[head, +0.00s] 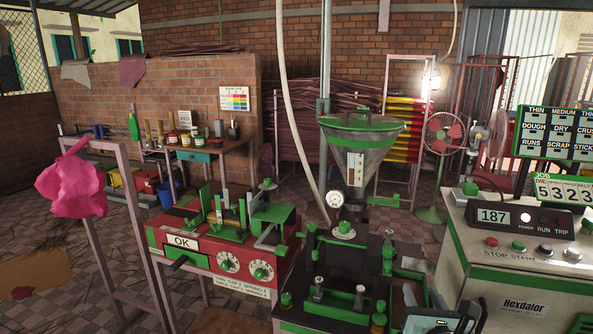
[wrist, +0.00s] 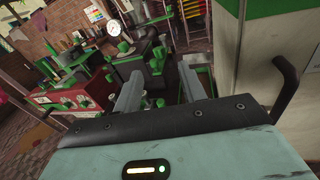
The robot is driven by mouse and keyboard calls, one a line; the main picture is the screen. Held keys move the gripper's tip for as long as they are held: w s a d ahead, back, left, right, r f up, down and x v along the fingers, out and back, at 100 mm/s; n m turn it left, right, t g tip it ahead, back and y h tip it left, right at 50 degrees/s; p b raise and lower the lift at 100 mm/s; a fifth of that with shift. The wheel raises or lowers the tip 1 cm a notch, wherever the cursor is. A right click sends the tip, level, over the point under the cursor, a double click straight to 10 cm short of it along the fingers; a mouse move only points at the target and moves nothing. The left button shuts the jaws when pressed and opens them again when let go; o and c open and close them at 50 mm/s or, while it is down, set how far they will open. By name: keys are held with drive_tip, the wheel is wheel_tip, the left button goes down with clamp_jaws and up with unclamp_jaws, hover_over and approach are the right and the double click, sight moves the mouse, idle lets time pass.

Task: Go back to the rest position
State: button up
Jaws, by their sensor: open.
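My gripper (wrist: 160,88) shows in the wrist view with its two grey fingers apart and nothing held between them. It points toward the extruder machine, beyond the fingertips. In the head view, the extruder (head: 345,250) stands at bottom centre, with a grey cone hopper (head: 362,150) and a round white gauge (head: 335,199). The gauge also shows in the wrist view (wrist: 113,29). I cannot tell the gap between my fingers and the machine. A dark part at the head view's lower right edge is too cut off to name surely.
A white control cabinet (head: 510,265) reading 187 stands close at right; it flanks my gripper in the wrist view. A red-and-green machine (head: 215,262) marked OK stands left of the extruder. Open floor (head: 35,240) lies far left.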

drive_tip(key=s+d+f+m+g+h, duration=0.25)
drive_tip(key=s+f+m+g, duration=0.3)
drive_tip(key=f+m, duration=0.35)
drive_tip(key=s+a+f+m+g+y, duration=0.1)
drive_tip(key=s+a+m+g+y, duration=0.1)
drive_tip(key=s+a+m+g, duration=0.6)
drive_tip(key=s+a+r+m+g+y, duration=0.35)
drive_tip(key=s+a+r+m, duration=0.25)
drive_tip(key=a+r, duration=0.3)
drive_tip(key=s+d+r+m, duration=0.1)
drive_tip(key=s+r, duration=0.2)
drive_tip(key=r, duration=0.3)
drive_tip(key=s+d+r+m, duration=0.2)
drive_tip(key=s+r, duration=0.1)
drive_tip(key=r, duration=0.3)
drive_tip(key=shift+h, duration=0.3)
drive_tip(key=shift+a, duration=0.1)
